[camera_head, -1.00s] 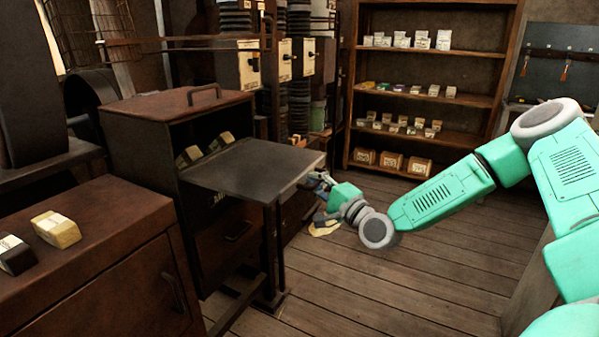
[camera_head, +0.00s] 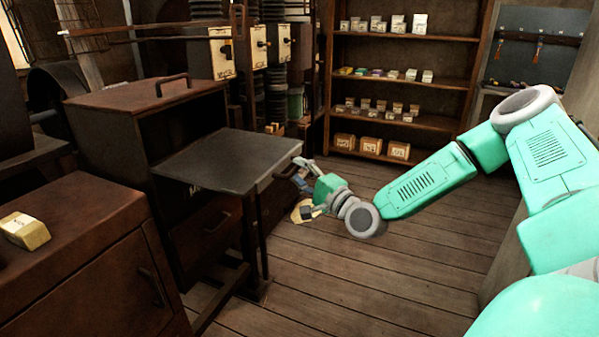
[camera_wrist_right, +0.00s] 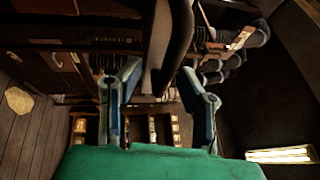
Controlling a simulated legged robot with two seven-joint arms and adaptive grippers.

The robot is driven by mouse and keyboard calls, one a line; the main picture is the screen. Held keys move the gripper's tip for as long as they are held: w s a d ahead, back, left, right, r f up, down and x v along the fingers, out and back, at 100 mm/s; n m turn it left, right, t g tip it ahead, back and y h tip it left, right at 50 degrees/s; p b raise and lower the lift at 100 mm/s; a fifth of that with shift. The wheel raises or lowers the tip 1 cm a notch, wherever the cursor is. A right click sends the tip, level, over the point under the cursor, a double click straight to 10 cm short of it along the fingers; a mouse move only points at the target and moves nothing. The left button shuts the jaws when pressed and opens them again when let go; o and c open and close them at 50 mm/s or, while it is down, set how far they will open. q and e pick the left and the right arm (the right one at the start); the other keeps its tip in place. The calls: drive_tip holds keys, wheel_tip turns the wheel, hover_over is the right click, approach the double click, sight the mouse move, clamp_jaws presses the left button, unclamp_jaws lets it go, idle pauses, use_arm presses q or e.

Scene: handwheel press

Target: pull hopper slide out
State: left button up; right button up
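The hopper slide (camera_head: 228,160) is a flat dark plate that sticks out to the right from the brown metal hopper cabinet (camera_head: 140,97). Its right end has a lighter grey edge. My right gripper (camera_head: 301,174) is at this end, with its blue-grey fingers close to the edge. The right wrist view shows the two fingers (camera_wrist_right: 160,88) spread apart. A dark curved bar (camera_wrist_right: 167,45) runs between them, and gaps show on both sides. I cannot tell whether either finger touches it. My left gripper is not in view.
A lower cabinet (camera_head: 75,255) with a yellow packet (camera_head: 25,231) on top stands at the front left. A pale yellow object (camera_head: 302,211) lies below the gripper. Shelves (camera_head: 402,80) stand at the back. The wooden floor (camera_head: 380,285) is clear at the right.

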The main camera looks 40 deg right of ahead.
drive_tip(key=s+f, duration=0.2)
drive_tip(key=s, duration=1)
idle(0.5)
drive_tip(key=shift+w+a, duration=0.1)
drive_tip(key=shift+a, duration=0.05)
idle(0.3)
